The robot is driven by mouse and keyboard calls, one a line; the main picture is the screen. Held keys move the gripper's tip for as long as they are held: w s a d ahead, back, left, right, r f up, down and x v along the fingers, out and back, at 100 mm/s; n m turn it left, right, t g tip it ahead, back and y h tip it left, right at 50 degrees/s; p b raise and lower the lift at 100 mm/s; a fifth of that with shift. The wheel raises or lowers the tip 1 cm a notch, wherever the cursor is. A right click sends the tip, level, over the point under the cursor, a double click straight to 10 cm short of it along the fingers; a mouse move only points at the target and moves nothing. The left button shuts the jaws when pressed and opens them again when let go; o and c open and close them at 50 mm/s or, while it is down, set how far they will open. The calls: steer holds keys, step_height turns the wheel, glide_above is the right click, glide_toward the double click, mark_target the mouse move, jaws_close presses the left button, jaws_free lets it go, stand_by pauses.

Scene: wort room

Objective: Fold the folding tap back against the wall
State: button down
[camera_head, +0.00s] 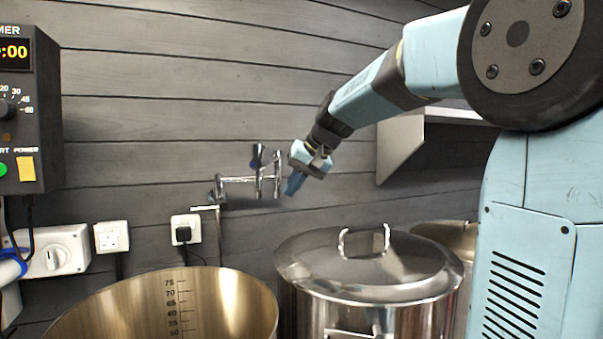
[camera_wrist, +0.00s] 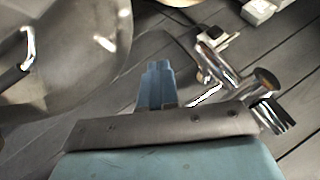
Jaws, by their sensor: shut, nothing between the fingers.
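The folding tap (camera_head: 245,181) is a chrome jointed pipe mounted on the grey plank wall, above and between the two big pots. Its arm runs roughly sideways in the head view, with upright parts near its right end. My gripper (camera_head: 291,186) is just right of the tap's right end, pointing down, its blue fingers shut and empty. In the wrist view the tap (camera_wrist: 232,82) lies to the right of my gripper (camera_wrist: 157,68). The fingers look apart from the chrome, though I cannot tell the exact gap. Part of the tap is hidden behind my gripper's body in the wrist view.
An open brass-coloured pot (camera_head: 225,300) with a volume scale stands below left. A lidded steel pot (camera_head: 370,270) stands below my gripper. A plug and socket (camera_head: 185,229) are on the wall. A control box (camera_head: 30,110) hangs at left; a grey shelf bracket (camera_head: 400,145) is at right.

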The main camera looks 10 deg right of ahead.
steer(key=shift+w+a+f, duration=0.2)
steer(key=shift+a, duration=0.55)
steer(key=shift+w+a+f, duration=0.15)
steer(key=shift+w+a, duration=0.05)
steer(key=shift+a, duration=0.55)
steer(key=shift+w+a+f, duration=0.2)
steer(key=shift+a, duration=0.55)
steer(key=shift+w, duration=0.1)
